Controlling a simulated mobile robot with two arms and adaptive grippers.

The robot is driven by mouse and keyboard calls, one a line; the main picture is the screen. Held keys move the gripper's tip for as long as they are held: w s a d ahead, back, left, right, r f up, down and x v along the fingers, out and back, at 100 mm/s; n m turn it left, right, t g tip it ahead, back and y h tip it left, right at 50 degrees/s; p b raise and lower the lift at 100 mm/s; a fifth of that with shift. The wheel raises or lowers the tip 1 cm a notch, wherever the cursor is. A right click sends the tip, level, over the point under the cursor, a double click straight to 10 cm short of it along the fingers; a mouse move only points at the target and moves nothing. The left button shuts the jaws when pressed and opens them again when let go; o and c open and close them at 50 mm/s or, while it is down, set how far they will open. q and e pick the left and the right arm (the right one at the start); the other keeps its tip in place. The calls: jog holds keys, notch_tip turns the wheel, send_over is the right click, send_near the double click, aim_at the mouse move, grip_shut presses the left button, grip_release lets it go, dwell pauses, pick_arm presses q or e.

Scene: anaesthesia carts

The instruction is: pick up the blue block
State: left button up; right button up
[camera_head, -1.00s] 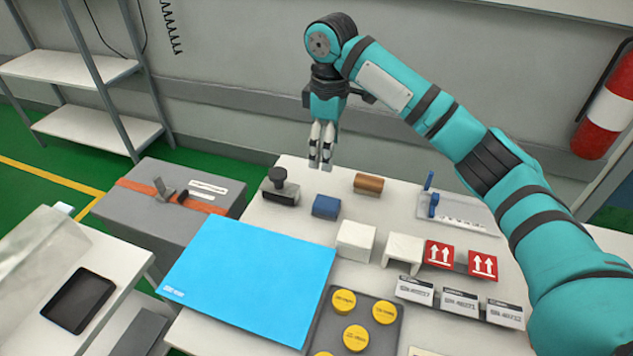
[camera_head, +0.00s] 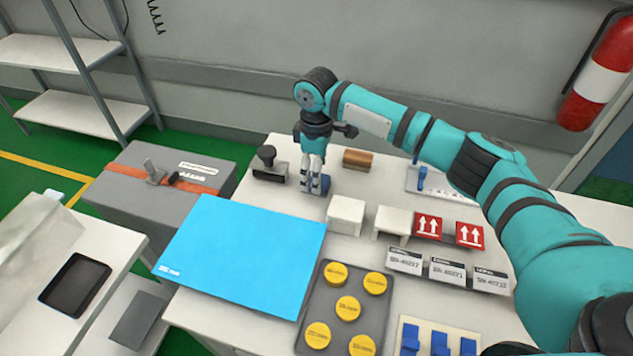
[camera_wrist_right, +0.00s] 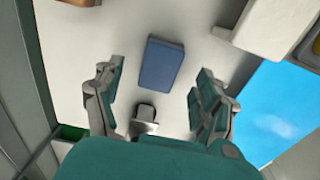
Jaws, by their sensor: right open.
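The blue block (camera_head: 325,184) lies on the white table, partly hidden behind my right gripper's fingers in the head view. In the right wrist view the whole top of the blue block (camera_wrist_right: 161,64) shows, lying between the lines of the two fingers, a little beyond them. My right gripper (camera_head: 314,187) points down over the block. Its fingers (camera_wrist_right: 157,76) are apart, with nothing between them that I can see gripped. Whether the fingertips reach below the block's top I cannot tell. My left gripper is in neither view.
A black-handled stamp (camera_head: 268,163) stands left of the block, a brown block (camera_head: 357,159) right behind it, and a white block (camera_head: 345,214) in front to the right. A large blue sheet (camera_head: 245,255) lies in front. Several yellow discs sit on a grey tray (camera_head: 329,301).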

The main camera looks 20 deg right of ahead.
notch_tip(320, 180, down, 3)
jog(key=shift+f, duration=0.15)
jog(key=shift+c, duration=0.3)
jog(key=c, duration=1.2)
notch_tip(320, 180, up, 10)
jog(key=shift+r, duration=0.1)
